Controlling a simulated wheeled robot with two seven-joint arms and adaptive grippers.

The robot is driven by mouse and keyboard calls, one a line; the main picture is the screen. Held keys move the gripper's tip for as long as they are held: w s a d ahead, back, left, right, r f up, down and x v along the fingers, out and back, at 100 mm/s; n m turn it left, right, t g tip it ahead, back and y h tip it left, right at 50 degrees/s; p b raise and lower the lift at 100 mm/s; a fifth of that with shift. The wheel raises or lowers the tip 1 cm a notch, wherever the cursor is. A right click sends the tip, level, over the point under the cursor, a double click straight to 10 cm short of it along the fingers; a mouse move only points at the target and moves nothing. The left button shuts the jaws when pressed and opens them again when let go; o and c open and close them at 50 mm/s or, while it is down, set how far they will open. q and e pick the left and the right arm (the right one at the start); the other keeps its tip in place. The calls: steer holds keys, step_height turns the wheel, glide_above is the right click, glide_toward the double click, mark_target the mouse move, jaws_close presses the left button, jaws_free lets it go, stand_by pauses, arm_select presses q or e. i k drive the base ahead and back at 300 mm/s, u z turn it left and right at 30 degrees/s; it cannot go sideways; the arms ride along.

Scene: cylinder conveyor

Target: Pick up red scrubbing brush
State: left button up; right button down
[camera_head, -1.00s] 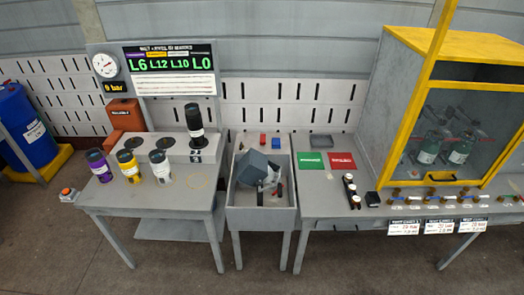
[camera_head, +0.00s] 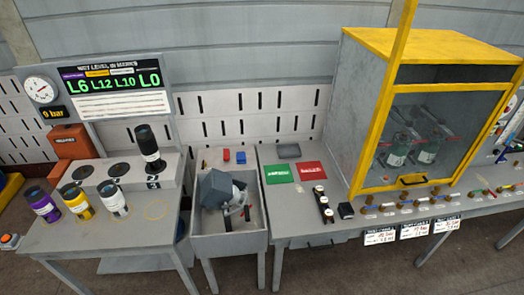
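A small red block-shaped item (camera_head: 241,157), which looks like the red scrubbing brush, lies on the ledge behind the grey sink (camera_head: 262,240). Neither of my grippers is in view, and nothing is seen touching the red item.
A dark grey boxy object (camera_head: 215,188) stands in the sink with small red and black parts beside it. Left are purple, yellow and white-labelled cylinders (camera_head: 43,205) on a table. Right are green (camera_head: 277,174) and red (camera_head: 310,171) mats and a yellow-framed cabinet (camera_head: 365,110).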

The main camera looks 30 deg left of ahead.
mark_target(226, 152)
steer(key=z, duration=0.1)
steer(key=i, duration=1.3)
steer(key=u, duration=0.6)
